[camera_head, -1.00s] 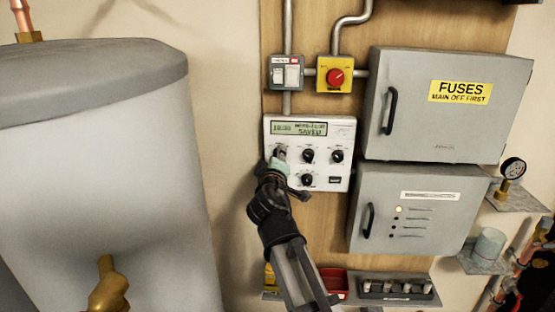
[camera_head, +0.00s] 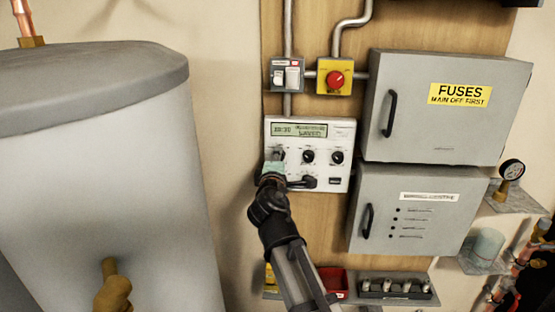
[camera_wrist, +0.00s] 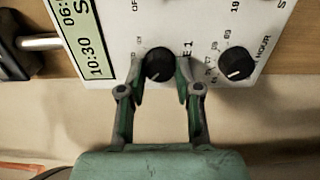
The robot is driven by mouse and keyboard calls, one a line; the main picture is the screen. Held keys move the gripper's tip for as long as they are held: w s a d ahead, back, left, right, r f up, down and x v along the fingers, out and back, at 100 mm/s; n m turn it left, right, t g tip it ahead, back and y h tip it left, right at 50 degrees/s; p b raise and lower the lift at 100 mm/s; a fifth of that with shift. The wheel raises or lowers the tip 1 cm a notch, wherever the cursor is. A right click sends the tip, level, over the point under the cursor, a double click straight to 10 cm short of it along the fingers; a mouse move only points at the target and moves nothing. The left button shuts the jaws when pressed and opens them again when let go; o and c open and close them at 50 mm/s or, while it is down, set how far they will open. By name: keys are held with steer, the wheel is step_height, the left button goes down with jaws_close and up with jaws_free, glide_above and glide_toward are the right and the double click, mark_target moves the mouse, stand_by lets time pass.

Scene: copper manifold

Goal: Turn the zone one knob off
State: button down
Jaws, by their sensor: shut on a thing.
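The white control panel (camera_head: 342,172) has a display (camera_head: 300,130) at its top and several black knobs. The zone one knob (camera_wrist: 158,63) is round and black, with a light mark near its lower edge in the wrist view; the label beside it is partly covered and ends in "E 1". My gripper (camera_wrist: 162,72) is shut on this knob, its two fingers on either side. In the head view my gripper (camera_head: 276,162) is at the panel's left knob and mostly hides it.
Another black knob (camera_wrist: 236,62) is close beside the fingers. A red rotary switch (camera_head: 335,79) and grey switch (camera_head: 286,74) are above. Grey fuse cabinet (camera_head: 420,130) and lower cabinet (camera_head: 425,235) stand to the right, tank (camera_head: 90,180) to the left. A shelf with a red bin (camera_head: 335,280) is below.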

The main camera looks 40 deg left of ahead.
steer(key=shift+a+r, duration=0.1)
steer(key=c, duration=0.8)
jaws_free()
steer(key=v, duration=1.2)
